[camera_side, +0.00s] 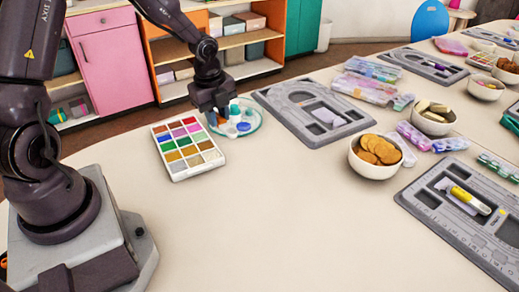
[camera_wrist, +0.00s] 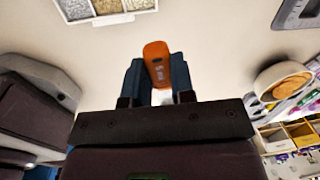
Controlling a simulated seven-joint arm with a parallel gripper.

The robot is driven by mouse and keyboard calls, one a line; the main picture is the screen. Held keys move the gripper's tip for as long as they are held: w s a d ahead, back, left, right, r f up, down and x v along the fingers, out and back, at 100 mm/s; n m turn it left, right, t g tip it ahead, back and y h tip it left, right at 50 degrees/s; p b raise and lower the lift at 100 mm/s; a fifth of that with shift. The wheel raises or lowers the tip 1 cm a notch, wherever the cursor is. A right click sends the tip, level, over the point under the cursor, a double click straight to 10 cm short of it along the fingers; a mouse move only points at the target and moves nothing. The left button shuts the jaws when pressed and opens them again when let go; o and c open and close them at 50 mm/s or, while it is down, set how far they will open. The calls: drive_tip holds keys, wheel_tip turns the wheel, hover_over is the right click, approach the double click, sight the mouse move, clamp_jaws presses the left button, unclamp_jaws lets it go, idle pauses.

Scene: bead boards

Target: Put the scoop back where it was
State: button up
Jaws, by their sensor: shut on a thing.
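My gripper (camera_side: 213,110) is low over the table, between the bead box and the round clear dish, pointing down. In the wrist view its two blue fingers (camera_wrist: 157,82) are closed on an orange, rounded handle (camera_wrist: 157,60), which appears to be the scoop. I cannot tell whether the scoop touches the table.
The bead box (camera_side: 187,149) with coloured compartments lies just in front of my gripper. The round dish (camera_side: 254,128) with small bottles is right beside it. A grey bead board (camera_side: 275,103) and a bowl of orange-brown discs (camera_side: 373,168) stand to the right. The table's front middle is clear.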

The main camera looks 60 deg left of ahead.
drive_tip(key=shift+s+d+f, duration=0.4)
drive_tip(key=shift+d+f, duration=0.2)
drive_tip(key=shift+f, duration=0.05)
drive_tip(key=w+a+f, duration=0.3)
drive_tip(key=w+f, duration=0.1)
drive_tip(key=w, duration=0.5)
hover_over(255, 145)
drive_tip(key=f, duration=0.5)
drive_tip(key=shift+s+d+f, duration=0.1)
drive_tip(key=shift+s, duration=0.2)
drive_tip(key=shift+w+f, duration=0.2)
drive_tip(key=shift+f, duration=1.55)
drive_tip(key=shift+f, duration=0.15)
drive_tip(key=o, duration=0.9)
